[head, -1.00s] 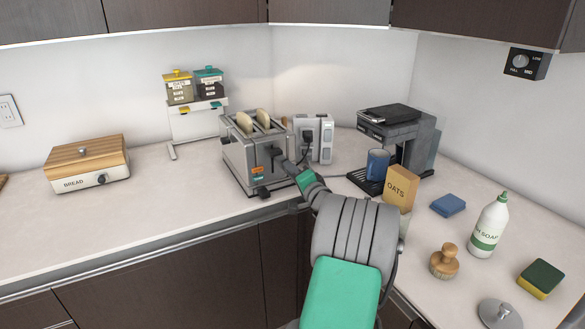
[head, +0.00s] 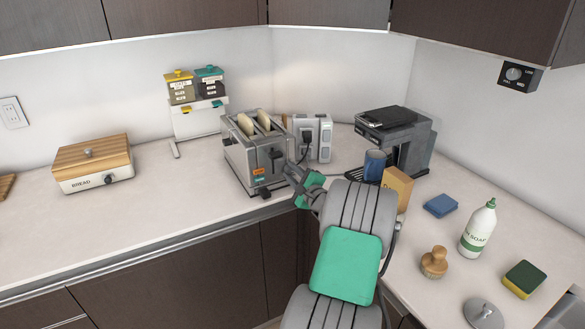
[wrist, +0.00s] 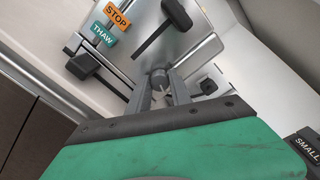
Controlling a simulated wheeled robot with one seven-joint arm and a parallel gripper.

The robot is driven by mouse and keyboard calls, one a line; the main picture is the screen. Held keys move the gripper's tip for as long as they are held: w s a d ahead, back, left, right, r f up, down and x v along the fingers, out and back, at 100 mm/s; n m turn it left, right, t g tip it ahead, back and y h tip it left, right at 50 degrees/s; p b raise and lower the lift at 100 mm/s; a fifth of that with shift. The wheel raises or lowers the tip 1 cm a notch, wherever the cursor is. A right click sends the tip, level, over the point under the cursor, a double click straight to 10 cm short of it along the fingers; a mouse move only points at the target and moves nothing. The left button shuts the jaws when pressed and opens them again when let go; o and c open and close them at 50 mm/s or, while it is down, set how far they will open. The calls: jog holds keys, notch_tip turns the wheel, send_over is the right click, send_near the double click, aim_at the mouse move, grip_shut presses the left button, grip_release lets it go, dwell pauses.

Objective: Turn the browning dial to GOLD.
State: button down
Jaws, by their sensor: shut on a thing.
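A small round grey dial (wrist: 158,76) sticks out near the face's lower right edge. My gripper (wrist: 160,88) is shut on this dial, with a finger on each side. In the head view my gripper (head: 289,171) reaches the toaster's front right side, and the dial is hidden there. I cannot read the dial's marks or setting.
A socket box (head: 325,138) with a plugged-in cord stands right of the toaster. A coffee machine (head: 405,140), a blue mug (head: 375,162) and an oats box (head: 397,185) stand near my arm.

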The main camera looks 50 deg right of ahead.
jog(key=shift+m+p, duration=0.45)
jog(key=shift+m, duration=0.35)
jog(key=c, duration=1.2)
grip_release()
jog(key=shift+o, duration=0.2)
jog(key=shift+s, duration=0.1)
jog(key=b+v, duration=0.1)
jog(key=v, duration=0.6)
jog(key=shift+s, duration=0.3)
jog(key=shift+a, duration=0.15)
